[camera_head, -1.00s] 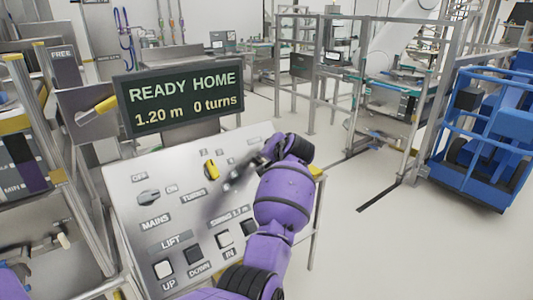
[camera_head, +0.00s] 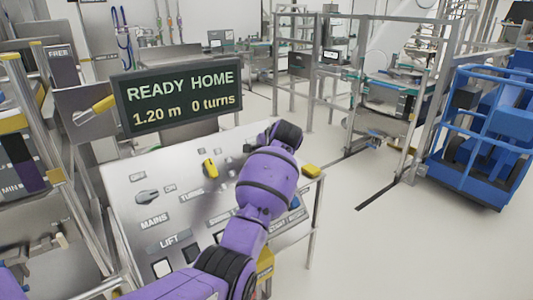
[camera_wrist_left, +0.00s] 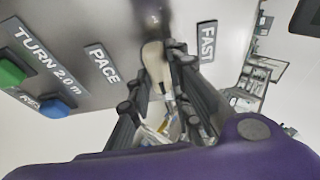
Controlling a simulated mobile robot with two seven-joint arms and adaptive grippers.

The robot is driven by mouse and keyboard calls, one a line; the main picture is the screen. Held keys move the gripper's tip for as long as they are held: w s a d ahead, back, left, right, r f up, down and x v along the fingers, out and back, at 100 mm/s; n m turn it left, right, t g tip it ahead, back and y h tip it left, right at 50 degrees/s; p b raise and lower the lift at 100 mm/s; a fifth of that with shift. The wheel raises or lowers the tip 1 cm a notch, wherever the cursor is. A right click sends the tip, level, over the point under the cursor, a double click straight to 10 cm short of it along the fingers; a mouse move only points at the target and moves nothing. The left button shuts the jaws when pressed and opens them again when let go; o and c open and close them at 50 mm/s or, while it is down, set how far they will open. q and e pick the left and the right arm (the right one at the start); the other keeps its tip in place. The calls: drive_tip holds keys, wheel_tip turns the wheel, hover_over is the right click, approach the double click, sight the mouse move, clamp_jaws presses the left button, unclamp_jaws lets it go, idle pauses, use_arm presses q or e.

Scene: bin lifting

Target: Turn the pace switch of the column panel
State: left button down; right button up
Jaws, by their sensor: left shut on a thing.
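The column panel (camera_head: 122,178) is a tilted grey plate in the head view. In the left wrist view the pace switch (camera_wrist_left: 155,55), a pale lever on a grey base, sits between the PACE label (camera_wrist_left: 102,64) and the FAST label (camera_wrist_left: 207,41). My left gripper (camera_wrist_left: 158,64) has its dark fingers on both sides of the lever and is shut on it. In the head view my purple left arm reaches over the panel's right part and hides the pace switch. My right gripper is not in view.
A display (camera_head: 180,95) above the panel reads READY HOME, 1.20 m, 0 turns. A yellow knob (camera_head: 210,168) and the mains switch (camera_head: 147,197) are left of my arm. A green button (camera_wrist_left: 10,73) and a blue button (camera_wrist_left: 54,108) show in the wrist view.

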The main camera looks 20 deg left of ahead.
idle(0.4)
use_arm(q)
drive_tip(key=c, duration=1.6)
unclamp_jaws()
drive_tip(key=shift+s+r, duration=0.1)
drive_tip(key=v, duration=1.2)
